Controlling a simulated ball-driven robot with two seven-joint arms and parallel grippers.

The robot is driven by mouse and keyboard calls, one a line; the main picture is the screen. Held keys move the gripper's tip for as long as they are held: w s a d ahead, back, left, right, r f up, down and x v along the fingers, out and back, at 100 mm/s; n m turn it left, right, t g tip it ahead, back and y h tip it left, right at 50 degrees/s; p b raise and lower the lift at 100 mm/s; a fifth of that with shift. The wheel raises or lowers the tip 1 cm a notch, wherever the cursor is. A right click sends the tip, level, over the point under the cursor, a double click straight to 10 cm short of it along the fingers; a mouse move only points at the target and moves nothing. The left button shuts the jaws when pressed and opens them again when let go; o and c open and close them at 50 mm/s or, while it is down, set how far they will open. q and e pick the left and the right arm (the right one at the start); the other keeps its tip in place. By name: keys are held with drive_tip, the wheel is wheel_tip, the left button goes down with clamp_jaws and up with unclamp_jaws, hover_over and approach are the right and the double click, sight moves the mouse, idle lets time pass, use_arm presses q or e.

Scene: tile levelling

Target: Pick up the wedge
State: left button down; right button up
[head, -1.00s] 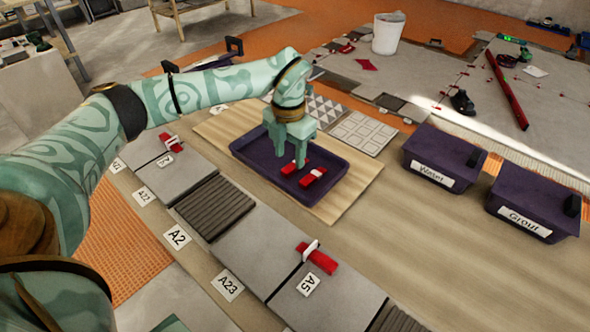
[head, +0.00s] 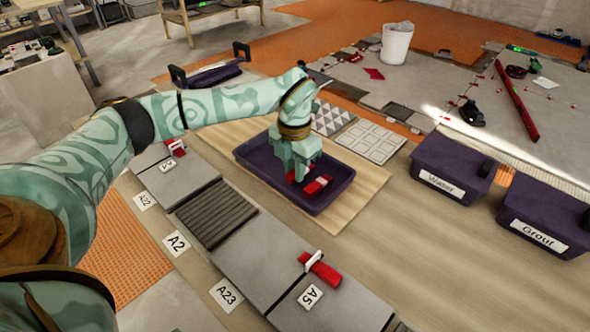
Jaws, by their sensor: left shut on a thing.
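Red wedges lie in the shallow purple tray (head: 270,186) in the middle of the head view. My left gripper (head: 297,178) reaches down into the tray and is shut on a red wedge (head: 292,178), which its fingers partly hide. Another red wedge (head: 318,186) with a pale patch lies just right of the fingers, very close to them. I cannot tell whether the held wedge still touches the tray floor. My right gripper is not in view.
The tray stands on a light wooden board (head: 350,205) beside patterned tiles (head: 370,141). Purple tubs labelled Water (head: 452,168) and Grout (head: 545,220) stand to the right. Grey tiles in front carry red wedges with white clips (head: 320,267). A white bucket (head: 397,43) stands behind.

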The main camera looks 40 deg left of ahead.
use_arm(q)
wheel_tip(320, 180, up, 4)
drive_tip(key=shift+p, duration=1.1)
drive_tip(key=s+d+r+p, duration=0.6)
drive_tip(key=s+d+r, duration=0.2)
drive_tip(key=s+d, duration=0.1)
drive_tip(key=shift+s+d+r+p, duration=0.15)
drive_tip(key=shift+s+r+p, duration=0.15)
drive_tip(key=shift+s, duration=0.55)
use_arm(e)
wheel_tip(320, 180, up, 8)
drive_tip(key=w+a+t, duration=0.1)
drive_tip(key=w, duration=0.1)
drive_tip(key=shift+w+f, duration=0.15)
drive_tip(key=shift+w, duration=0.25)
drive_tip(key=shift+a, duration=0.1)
